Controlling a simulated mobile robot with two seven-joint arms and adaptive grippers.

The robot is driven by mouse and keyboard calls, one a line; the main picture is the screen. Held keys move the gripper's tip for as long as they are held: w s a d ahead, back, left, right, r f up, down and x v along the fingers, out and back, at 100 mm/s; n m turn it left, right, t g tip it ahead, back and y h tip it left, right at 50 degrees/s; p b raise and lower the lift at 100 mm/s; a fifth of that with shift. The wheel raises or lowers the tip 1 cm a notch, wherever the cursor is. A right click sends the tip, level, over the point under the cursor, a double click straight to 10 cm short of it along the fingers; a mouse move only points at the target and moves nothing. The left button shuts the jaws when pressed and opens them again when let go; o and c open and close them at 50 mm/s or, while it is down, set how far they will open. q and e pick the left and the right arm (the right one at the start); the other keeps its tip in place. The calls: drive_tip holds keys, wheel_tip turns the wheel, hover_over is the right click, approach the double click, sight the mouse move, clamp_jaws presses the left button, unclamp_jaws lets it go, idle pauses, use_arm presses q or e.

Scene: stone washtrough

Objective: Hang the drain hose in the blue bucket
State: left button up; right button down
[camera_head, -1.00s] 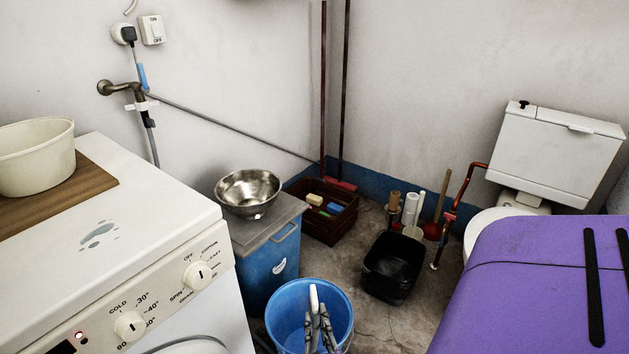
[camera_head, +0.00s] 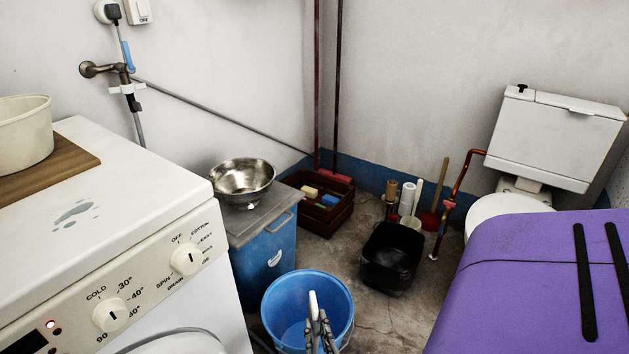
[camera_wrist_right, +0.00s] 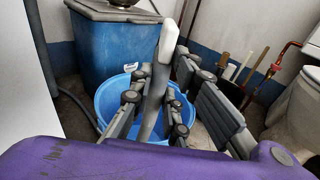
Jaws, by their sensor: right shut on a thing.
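The blue bucket (camera_head: 277,303) stands on the floor at the bottom middle of the head view, with an open top. It also shows in the right wrist view (camera_wrist_right: 104,102), behind the fingers. My right gripper (camera_head: 319,326) is shut on the drain hose, a grey tube with a white end (camera_head: 313,303). In the right wrist view the hose (camera_wrist_right: 151,112) stands upright between the fingers, its white end (camera_wrist_right: 167,42) pointing up. Hose and fingers overlap the bucket in both views; I cannot tell their height above it. The hose's lower part is hidden. My left gripper is not in view.
A white washing machine (camera_head: 120,215) stands on the left and a blue cabinet (camera_head: 265,262) with a metal bowl (camera_head: 242,178) behind the bucket. A black tub (camera_head: 390,258) is right of it. A purple surface (camera_head: 510,290) fills the lower right.

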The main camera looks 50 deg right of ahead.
sight(316, 339)
drive_tip(key=shift+f+b, duration=1.65)
drive_tip(key=shift+f, duration=0.9)
use_arm(q)
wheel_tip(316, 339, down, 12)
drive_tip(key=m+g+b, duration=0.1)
drive_tip(key=b, duration=0.9)
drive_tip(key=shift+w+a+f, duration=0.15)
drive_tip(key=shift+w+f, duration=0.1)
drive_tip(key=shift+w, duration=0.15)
use_arm(e)
wheel_tip(316, 339, down, 13)
drive_tip(key=shift+r, duration=0.15)
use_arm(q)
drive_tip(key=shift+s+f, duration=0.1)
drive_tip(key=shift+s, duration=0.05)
use_arm(e)
drive_tip(key=c, duration=1.6)
unclamp_jaws()
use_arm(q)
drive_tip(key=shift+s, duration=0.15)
use_arm(e)
drive_tip(key=shift+r, duration=0.1)
